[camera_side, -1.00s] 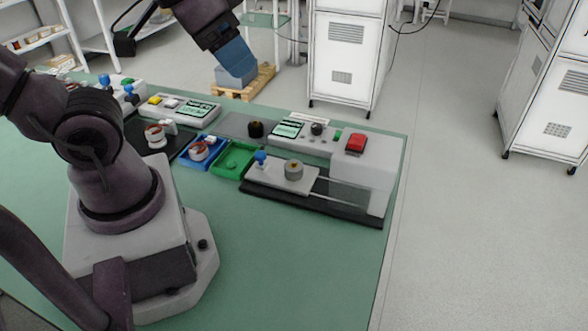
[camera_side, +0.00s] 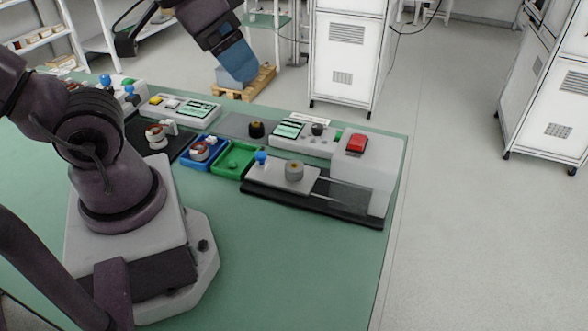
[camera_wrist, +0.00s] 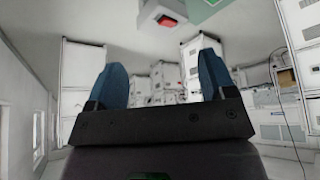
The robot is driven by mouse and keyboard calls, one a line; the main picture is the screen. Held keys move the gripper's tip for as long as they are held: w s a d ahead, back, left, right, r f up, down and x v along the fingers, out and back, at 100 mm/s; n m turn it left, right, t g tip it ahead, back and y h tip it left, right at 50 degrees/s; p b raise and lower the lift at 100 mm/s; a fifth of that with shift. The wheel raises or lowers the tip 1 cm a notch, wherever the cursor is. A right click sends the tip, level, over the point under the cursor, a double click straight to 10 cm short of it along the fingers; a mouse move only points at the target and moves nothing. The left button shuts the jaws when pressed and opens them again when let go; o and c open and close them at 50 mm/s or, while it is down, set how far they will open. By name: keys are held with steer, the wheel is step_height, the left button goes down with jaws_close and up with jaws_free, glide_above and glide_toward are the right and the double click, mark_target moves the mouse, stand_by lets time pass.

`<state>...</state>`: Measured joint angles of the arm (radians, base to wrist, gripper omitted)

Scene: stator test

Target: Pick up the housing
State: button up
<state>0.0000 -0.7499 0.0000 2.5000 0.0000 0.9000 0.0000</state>
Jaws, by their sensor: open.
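My gripper (camera_side: 237,62) is high above the far edge of the green table in the side view, with blue fingers. In the wrist view the two fingers (camera_wrist: 163,78) stand wide apart with nothing between them. A grey cylinder (camera_side: 294,171) with a brownish centre sits on the light plate of the test fixture (camera_side: 350,207). A small dark cylinder (camera_side: 256,130) stands on a grey pad behind the trays. I cannot tell for sure which of these is the housing. My gripper is well apart from both.
A blue tray (camera_side: 187,160) holding a copper-and-white part and a green tray (camera_side: 232,164) sit left of the fixture. A red button (camera_side: 356,143) tops the fixture's block, and a blue knob (camera_side: 262,157) rises from its plate. The table's front is clear.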

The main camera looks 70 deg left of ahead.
steer(key=n+g, duration=0.6)
steer(key=n, duration=1.2)
glide_above(295, 165)
steer(key=f, duration=1.8)
steer(key=d+f, duration=0.1)
steer(key=f, duration=0.8)
steer(key=shift+s, duration=0.25)
steer(key=shift+w+a+f, duration=0.1)
steer(key=shift+a+f, duration=0.15)
steer(key=shift+f, duration=1.1)
steer(key=shift+a+f, duration=0.2)
steer(key=shift+f, duration=1.15)
steer(key=shift+c, duration=0.2)
steer(key=c, duration=1)
